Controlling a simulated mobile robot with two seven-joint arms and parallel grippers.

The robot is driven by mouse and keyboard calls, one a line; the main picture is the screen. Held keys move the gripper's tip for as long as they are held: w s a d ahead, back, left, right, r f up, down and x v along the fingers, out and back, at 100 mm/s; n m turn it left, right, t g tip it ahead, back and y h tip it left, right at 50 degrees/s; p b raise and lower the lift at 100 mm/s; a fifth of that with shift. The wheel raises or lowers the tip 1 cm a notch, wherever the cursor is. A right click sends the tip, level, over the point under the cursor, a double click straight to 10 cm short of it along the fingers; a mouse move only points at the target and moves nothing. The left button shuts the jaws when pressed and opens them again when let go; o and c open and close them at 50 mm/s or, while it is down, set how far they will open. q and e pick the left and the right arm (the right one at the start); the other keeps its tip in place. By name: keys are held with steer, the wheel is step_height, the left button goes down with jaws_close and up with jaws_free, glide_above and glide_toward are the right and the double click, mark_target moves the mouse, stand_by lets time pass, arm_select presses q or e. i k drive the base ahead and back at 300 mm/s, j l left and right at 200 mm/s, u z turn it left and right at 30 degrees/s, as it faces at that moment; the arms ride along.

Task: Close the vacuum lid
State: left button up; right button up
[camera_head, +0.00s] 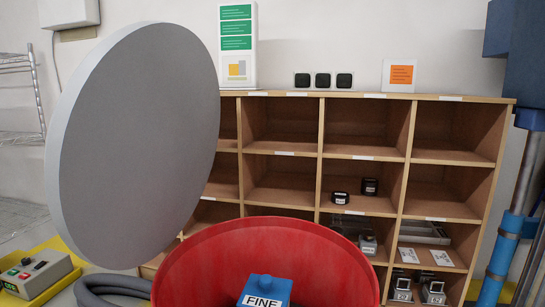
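The vacuum lid (135,140) is a large grey disc, raised and tilted at the left of the head view. Below it to the right is the red vacuum drum (330,262), its round mouth uncovered. A blue block labelled FINE (264,290) shows in the drum's mouth at the bottom of the view. Whatever joins the lid to the drum is not clear to see. Neither of my grippers is in view.
A wooden shelf of cubbies (365,97) with small items stands behind the drum. A grey hose (105,288) and a control box (40,272) lie at lower left. Blue pipework (505,245) stands at the right. A wire rack (36,90) is at far left.

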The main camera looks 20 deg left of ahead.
mark_target(132, 138)
steer(key=k+u, duration=0.1)
steer(key=u, duration=1.15)
steer(key=i+j+z, duration=0.15)
steer(key=z, duration=0.15)
steer(key=i+j+z, duration=0.15)
steer(key=j+z, duration=0.15)
steer(key=j, duration=0.1)
